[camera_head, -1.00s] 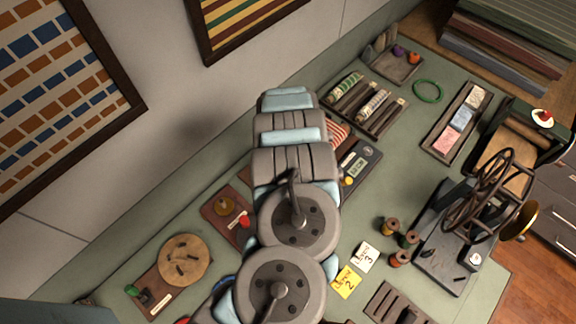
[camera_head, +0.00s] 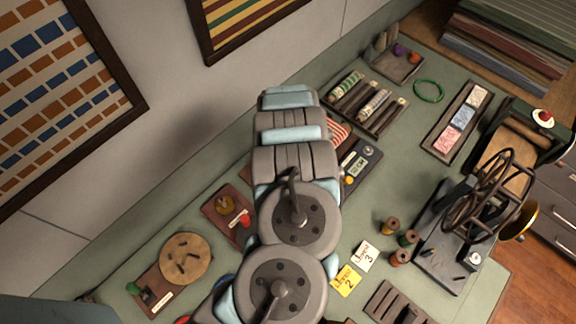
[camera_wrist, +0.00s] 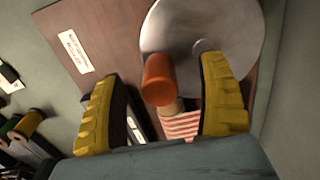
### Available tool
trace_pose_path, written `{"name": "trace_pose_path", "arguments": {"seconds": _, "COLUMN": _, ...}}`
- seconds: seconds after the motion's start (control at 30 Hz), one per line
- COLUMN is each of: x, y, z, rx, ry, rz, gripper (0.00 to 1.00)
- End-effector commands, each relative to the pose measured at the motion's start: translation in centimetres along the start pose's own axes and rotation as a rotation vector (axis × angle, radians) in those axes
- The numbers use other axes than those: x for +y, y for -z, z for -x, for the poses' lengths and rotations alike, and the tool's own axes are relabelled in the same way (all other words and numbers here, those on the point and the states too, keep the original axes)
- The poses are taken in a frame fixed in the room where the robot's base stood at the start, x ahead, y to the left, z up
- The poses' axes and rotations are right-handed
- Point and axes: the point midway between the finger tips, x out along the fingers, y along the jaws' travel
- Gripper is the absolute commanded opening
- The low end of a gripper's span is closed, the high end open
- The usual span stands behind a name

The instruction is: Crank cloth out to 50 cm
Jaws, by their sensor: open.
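In the wrist view my gripper (camera_wrist: 158,72) is open. Its two yellow ribbed fingers stand on either side of an orange crank knob (camera_wrist: 158,82). A visible gap separates the knob from the right finger. The knob stands over a round grey metal disc (camera_wrist: 225,25) on a dark wooden board (camera_wrist: 105,25) with a white label. Red-and-white striped cloth (camera_wrist: 182,126) shows below the knob, between the fingers. In the head view part of the striped cloth (camera_head: 339,132) shows beside my arm, which hides the crank and my gripper.
Right of my arm is a small device with a display (camera_head: 357,165). Spools (camera_head: 398,257), number cards (camera_head: 347,281) and a dark reel machine (camera_head: 465,225) stand farther right. A tray of rolls (camera_head: 368,103) lies behind. The green bench between them has some free room.

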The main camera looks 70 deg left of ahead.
Motion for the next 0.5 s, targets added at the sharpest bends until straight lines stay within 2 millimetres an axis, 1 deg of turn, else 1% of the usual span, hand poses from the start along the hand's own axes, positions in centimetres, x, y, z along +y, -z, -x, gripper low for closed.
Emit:
{"name": "trace_pose_path", "arguments": {"seconds": 0.03, "x": 0.0, "y": 0.0, "z": 0.6, "rx": 0.001, "ry": 0.000, "rz": 0.000, "gripper": 0.74}}
{"name": "trace_pose_path", "arguments": {"seconds": 0.5, "x": 0.0, "y": 0.1, "z": 3.7, "rx": 0.001, "ry": 0.000, "rz": 0.000, "gripper": 0.74}}
